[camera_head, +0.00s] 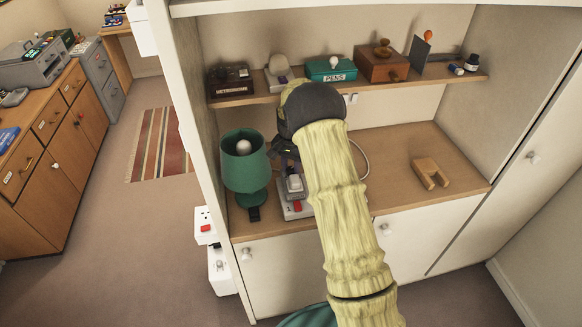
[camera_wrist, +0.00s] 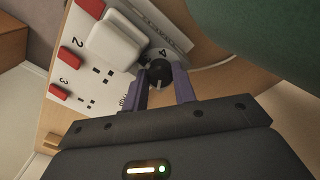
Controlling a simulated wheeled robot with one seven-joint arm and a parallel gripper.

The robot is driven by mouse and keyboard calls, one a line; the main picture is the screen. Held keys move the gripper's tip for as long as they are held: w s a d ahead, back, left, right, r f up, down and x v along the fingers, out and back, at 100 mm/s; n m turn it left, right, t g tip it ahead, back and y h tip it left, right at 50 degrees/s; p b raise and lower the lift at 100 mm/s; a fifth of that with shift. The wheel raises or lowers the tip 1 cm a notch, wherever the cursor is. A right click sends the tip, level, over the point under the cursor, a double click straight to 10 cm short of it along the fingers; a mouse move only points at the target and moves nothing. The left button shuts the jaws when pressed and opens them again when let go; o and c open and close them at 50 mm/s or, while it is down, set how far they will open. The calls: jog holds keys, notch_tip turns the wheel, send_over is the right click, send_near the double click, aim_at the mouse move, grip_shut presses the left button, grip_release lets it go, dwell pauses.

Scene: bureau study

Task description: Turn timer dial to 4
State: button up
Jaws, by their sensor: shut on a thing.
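The timer dial (camera_wrist: 159,73) is a small dark round knob on a white panel with several red switches, in the wrist view. A pale mark shows on the knob, and a printed "4" lies just beyond it; which number it points to is too small to tell. My gripper (camera_wrist: 161,85) has its two purple fingers shut on the dial, one on each side. In the head view the white socket strip (camera_head: 290,212) shows on the lower shelf. My arm hides most of it and the dial there.
A white plug block (camera_wrist: 116,38) sits on the strip beside the dial. The green lamp (camera_head: 243,172) stands close on the left. A wooden bracket (camera_head: 428,174) lies on the clear right of the shelf. The upper shelf (camera_head: 345,88) holds several objects above.

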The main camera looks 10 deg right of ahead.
aim_at(291, 169)
jog(key=shift+a+m, duration=0.1)
jog(key=shift+m, duration=0.2)
jog(key=o, duration=0.7)
jog(key=shift+o, duration=0.2)
jog(key=shift+r, duration=0.1)
notch_tip(291, 169, up, 17)
jog(key=b, duration=0.2)
jog(key=shift+b, duration=0.35)
jog(key=shift+r, duration=0.1)
jog(key=shift+s, duration=0.1)
